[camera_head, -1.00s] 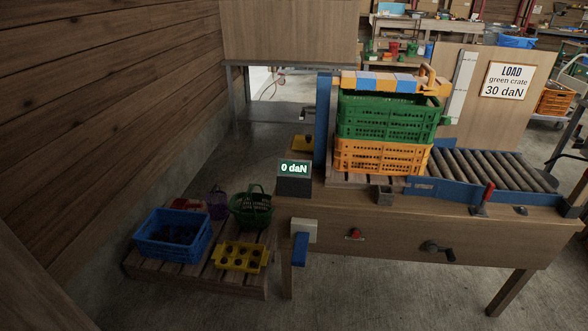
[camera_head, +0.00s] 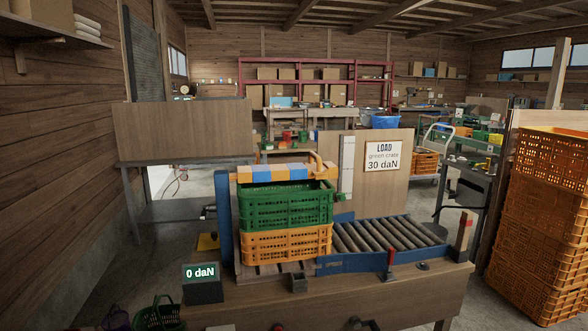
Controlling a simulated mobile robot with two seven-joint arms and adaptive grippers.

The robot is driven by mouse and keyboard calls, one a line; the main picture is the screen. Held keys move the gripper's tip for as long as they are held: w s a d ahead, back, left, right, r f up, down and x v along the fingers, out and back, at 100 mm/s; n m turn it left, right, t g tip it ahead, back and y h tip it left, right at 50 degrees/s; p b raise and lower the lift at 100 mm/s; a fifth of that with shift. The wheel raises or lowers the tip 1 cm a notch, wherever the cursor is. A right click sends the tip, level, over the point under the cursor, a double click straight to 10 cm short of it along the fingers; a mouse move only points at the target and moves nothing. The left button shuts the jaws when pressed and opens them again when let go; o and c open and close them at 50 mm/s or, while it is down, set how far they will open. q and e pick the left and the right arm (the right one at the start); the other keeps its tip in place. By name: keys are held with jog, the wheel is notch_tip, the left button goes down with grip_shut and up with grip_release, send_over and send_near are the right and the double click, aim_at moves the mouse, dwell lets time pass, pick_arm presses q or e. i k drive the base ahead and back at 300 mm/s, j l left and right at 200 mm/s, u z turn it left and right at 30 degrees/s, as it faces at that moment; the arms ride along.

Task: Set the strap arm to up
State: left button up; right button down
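The strap arm (camera_head: 275,173) is a bar striped in orange, blue and white. It lies level across the top of the green crate (camera_head: 285,208), running right from near the blue post (camera_head: 224,215). An orange curved handle (camera_head: 322,163) stands at its right end. The green crate sits on an orange crate (camera_head: 285,243) on the slatted bed of the bench. The display (camera_head: 201,273) reads 0 daN. Neither of my grippers is in view.
A sign (camera_head: 384,156) says to load a green crate, 30 daN. Tall orange crate stacks (camera_head: 540,220) stand at the right. A wooden wall closes the left.

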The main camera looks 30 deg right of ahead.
aim_at(321, 170)
jog(key=i+l, duration=0.15)
jog(key=l, duration=0.2)
jog(key=i+l, duration=0.1)
jog(key=l, duration=0.25)
jog(key=i+l, duration=0.15)
jog(key=l, duration=0.2)
jog(key=i+l, duration=0.1)
jog(key=l, duration=0.25)
jog(key=i+l+z, duration=0.1)
jog(key=l, duration=0.25)
